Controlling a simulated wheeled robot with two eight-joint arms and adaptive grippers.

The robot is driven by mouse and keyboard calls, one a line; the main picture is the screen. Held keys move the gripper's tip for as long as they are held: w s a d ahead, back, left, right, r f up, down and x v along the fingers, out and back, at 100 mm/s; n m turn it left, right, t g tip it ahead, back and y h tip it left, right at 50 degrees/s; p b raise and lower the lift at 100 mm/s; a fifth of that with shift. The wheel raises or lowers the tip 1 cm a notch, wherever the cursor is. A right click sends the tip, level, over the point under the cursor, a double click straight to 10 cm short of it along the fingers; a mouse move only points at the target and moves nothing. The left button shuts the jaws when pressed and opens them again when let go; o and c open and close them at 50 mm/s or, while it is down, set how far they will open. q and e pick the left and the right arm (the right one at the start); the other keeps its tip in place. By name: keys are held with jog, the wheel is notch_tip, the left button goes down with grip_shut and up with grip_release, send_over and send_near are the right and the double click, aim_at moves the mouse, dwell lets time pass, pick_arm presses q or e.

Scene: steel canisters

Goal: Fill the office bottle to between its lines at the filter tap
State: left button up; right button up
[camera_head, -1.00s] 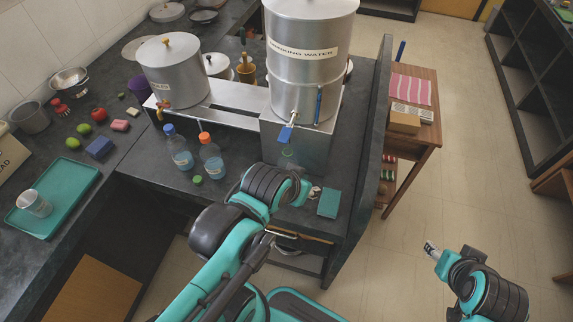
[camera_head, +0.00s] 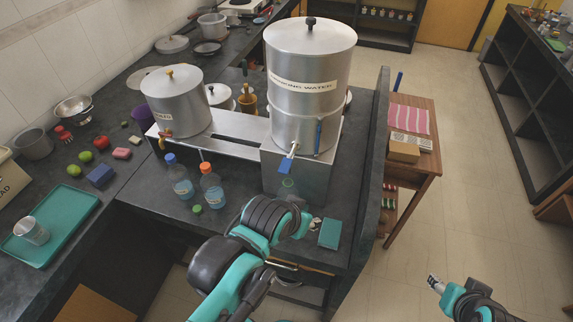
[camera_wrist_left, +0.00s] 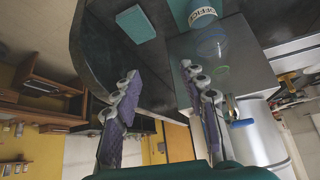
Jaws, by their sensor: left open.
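The office bottle (camera_wrist_left: 209,42), clear with a white OFFICE label, shows in the left wrist view. In the head view its top (camera_head: 287,186) shows below the filter tap, partly behind my left arm. Its water level cannot be made out. The filter tap (camera_head: 292,151) with a blue lever (camera_head: 286,165) is on the large steel DRINKING WATER canister (camera_head: 310,108). My left gripper (camera_wrist_left: 160,78) is open and empty, with the bottle beyond and beside its fingers, apart from them. My right gripper (camera_head: 434,284) is at lower right, away from the counter; its jaws are too small to judge.
A teal sponge (camera_head: 329,234) lies right of my left gripper. A dark partition (camera_head: 372,185) bounds the counter's right side.

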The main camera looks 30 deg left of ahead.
dwell(0.4)
pick_arm(q)
jog(key=shift+r, duration=0.1)
jog(key=c, duration=0.5)
jog(key=w+a+r+n+g+p, duration=0.1)
jog(key=r+n+p, duration=0.1)
jog(key=r+p, duration=0.1)
jog(key=w+a+r+n+g+p, duration=0.1)
jog(key=r+n+p, duration=0.2)
jog(key=r, duration=0.1)
jog(key=w+a+r+n+p, duration=0.1)
jog(key=r+n+p, duration=0.1)
jog(key=r+p, duration=0.1)
jog(key=shift+a+r+n+g, duration=0.15)
jog(key=shift+r+n+g, duration=0.15)
jog(key=shift+r+g, duration=0.1)
grip_shut()
jog(key=w+a+r+n+g+p, duration=0.4)
jog(key=a+r+n+p, duration=0.2)
jog(key=r+n+p, duration=0.5)
jog(key=shift+w+a+n, duration=0.35)
jog(key=shift+n, duration=0.75)
jog(key=shift+r, duration=0.1)
